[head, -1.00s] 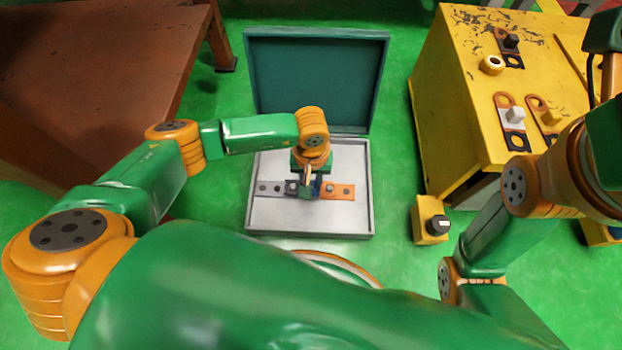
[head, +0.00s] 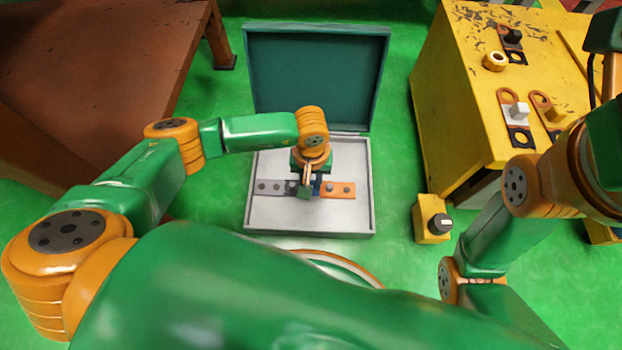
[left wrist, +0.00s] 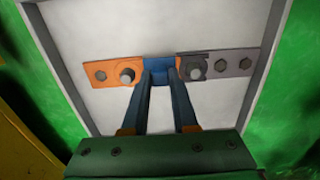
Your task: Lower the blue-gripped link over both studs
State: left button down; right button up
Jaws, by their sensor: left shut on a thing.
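My left gripper (head: 312,188) is over the open case and shut on the blue grip of the link. In the left wrist view, the gripper (left wrist: 161,77) has its fingers on the blue grip (left wrist: 159,66). The link's orange end is at the left stud (left wrist: 127,75) and its dark end (left wrist: 191,67) at the right stud. Both stud tops show at the link's ends. I cannot tell how high the link sits on them. The orange bar (head: 346,191) and the grey bar (head: 265,188) lie in the case. My right gripper is not in view.
The case tray (head: 345,222) has a raised rim, and its lid (head: 315,75) stands open behind. A yellow cabinet (head: 455,110) at right carries other links, including a white-gripped one (head: 518,112). A yellow box with a black knob (head: 432,222) stands right of the case. A brown table (head: 90,70) is at left.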

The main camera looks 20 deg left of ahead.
pick_arm(q)
jog(key=shift+f, duration=0.15)
jog(key=c, duration=0.6)
grip_release()
notch_tip(320, 180, up, 7)
jog(key=p, duration=0.5)
jog(key=shift+r+p, duration=0.2)
jog(key=shift+p, duration=0.2)
jog(key=shift+f, duration=0.2)
